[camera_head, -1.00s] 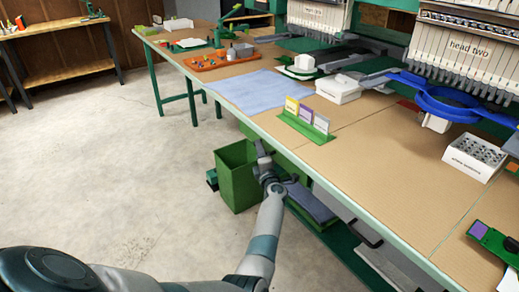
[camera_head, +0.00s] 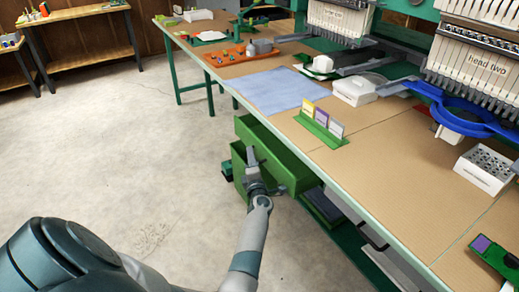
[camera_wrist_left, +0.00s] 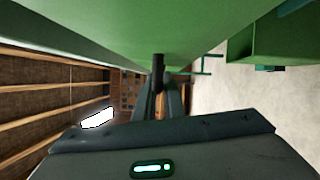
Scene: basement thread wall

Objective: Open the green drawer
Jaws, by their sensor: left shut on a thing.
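The green drawer (camera_head: 287,166) juts out from under the tabletop's front edge in the head view, with its open top showing as a strip. My left gripper (camera_head: 251,158) is at the drawer's front, shut on its handle. In the left wrist view, the dark handle (camera_wrist_left: 158,72) sits between the fingers, close to the green drawer front (camera_wrist_left: 150,25) that fills the top. The fingers hide part of the handle. My right gripper is not in view.
The long table (camera_head: 375,165) holds a blue cloth (camera_head: 283,90), a green card stand (camera_head: 320,128) and a white box (camera_head: 485,167). The concrete floor at left is clear.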

